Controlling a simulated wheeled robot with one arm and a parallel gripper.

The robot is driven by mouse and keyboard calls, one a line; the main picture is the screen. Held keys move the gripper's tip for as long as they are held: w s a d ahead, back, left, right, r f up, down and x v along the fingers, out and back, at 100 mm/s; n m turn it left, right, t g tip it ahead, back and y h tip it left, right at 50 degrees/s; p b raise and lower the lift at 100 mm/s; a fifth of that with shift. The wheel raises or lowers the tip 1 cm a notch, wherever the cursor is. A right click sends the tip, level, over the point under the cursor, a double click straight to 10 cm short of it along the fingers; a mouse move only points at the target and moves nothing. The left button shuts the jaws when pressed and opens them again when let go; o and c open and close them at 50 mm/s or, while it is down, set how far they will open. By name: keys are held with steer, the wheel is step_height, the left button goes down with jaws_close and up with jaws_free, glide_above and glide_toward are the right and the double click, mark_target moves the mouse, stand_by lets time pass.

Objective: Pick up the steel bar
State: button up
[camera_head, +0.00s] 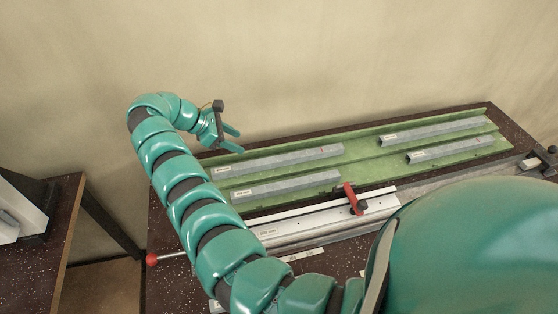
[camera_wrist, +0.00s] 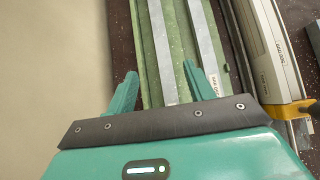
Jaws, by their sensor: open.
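Several grey steel bars with small white end labels lie in a long green tray (camera_head: 375,160). The rear left bar (camera_head: 278,161) and front left bar (camera_head: 285,186) lie near my gripper; two more, a rear right bar (camera_head: 433,131) and a front right bar (camera_head: 450,150), lie farther off. My gripper (camera_head: 240,141) is open and empty, above the tray's left end. In the wrist view, one bar (camera_wrist: 167,50) runs lengthwise between my two fingers (camera_wrist: 160,72). A second bar (camera_wrist: 205,45) passes by the right finger, its label beside it. I cannot tell the height gap.
A silver clamp rail (camera_head: 290,222) with a red lever (camera_head: 350,197) runs along the tray's front side. The dark speckled bench (camera_head: 170,225) carries both. A wall stands behind the tray. Another bench (camera_head: 50,220) stands at the left.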

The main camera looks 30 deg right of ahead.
steer(key=p, duration=0.3)
glide_toward(280, 158)
steer(key=f, duration=0.1)
steer(key=d+f, duration=0.1)
steer(key=f, duration=0.1)
steer(key=shift+s+d, duration=0.15)
steer(key=shift+d, duration=0.15)
steer(key=d+p, duration=0.1)
steer(key=d+f+p, duration=0.1)
steer(key=s+d+f, duration=0.1)
steer(key=shift+d+p, duration=0.4)
steer(key=shift+d+f, duration=0.25)
steer(key=shift+f, duration=0.25)
jaws_close()
